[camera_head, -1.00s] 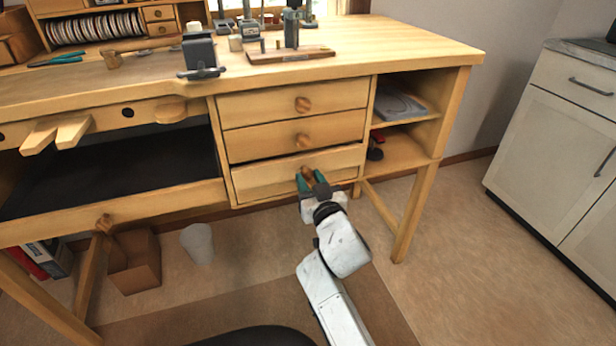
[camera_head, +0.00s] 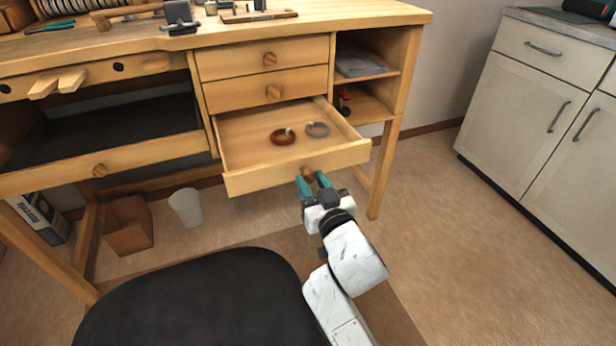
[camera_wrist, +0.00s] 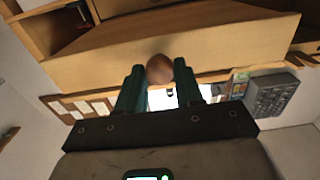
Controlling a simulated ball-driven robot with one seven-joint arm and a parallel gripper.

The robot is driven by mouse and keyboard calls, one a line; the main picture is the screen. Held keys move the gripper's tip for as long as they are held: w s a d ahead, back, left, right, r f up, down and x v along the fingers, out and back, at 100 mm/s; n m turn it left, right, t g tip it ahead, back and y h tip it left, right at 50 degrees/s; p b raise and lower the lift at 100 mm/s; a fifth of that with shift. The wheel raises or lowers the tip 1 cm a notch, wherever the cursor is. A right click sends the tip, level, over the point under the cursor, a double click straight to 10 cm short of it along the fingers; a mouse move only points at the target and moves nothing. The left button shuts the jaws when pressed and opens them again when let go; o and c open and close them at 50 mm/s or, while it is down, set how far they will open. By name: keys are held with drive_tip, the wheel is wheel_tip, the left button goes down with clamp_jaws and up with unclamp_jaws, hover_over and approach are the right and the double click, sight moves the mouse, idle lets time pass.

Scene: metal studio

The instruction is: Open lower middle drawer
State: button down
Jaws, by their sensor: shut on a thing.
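The lower middle drawer (camera_head: 298,168) of the wooden workbench is pulled well out, below two closed drawers. Inside it lie a brown ring-shaped item (camera_head: 283,136) and a grey one (camera_head: 317,129). My gripper (camera_head: 312,180) is at the drawer front, its teal fingers shut on the round wooden knob (camera_head: 307,173). In the wrist view the knob (camera_wrist: 159,69) sits between the two fingertips, against the drawer front (camera_wrist: 170,40).
A black seat (camera_head: 200,300) stands at the front, left of my arm. A white bin (camera_head: 186,207) and a brown box (camera_head: 126,224) are under the bench. A white cabinet (camera_head: 530,90) stands at the right. Floor between bench and cabinet is clear.

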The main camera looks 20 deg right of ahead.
drive_tip(key=shift+s, duration=1.1)
drive_tip(key=c, duration=0.7)
unclamp_jaws()
drive_tip(key=s, duration=1)
drive_tip(key=shift+s, duration=0.35)
